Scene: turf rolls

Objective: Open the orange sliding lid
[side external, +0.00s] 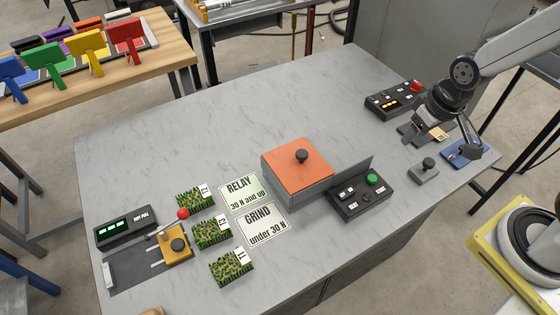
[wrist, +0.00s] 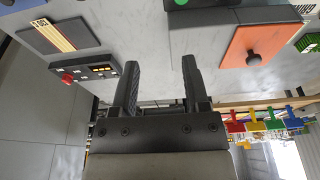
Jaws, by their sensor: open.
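The orange lid (side external: 290,178) lies flat on top of a grey box (side external: 318,190) near the middle of the table. A black knob (side external: 301,156) stands up from the lid. The lid covers the box top, so the inside is hidden. In the wrist view the orange lid (wrist: 262,38) and its knob (wrist: 253,59) show at the upper right. My gripper (side external: 440,140) is at the right end of the table, well to the right of the lid. In the wrist view its two fingers (wrist: 160,65) are apart with nothing between them.
A black panel with a green button (side external: 371,180) stands right of the box, beside a small black-knobbed block (side external: 426,170). A panel with a red button (side external: 398,98) is behind. RELAY and GRIND cards (side external: 243,190), several turf pieces (side external: 211,231) and a red-knobbed lever device (side external: 175,243) are left.

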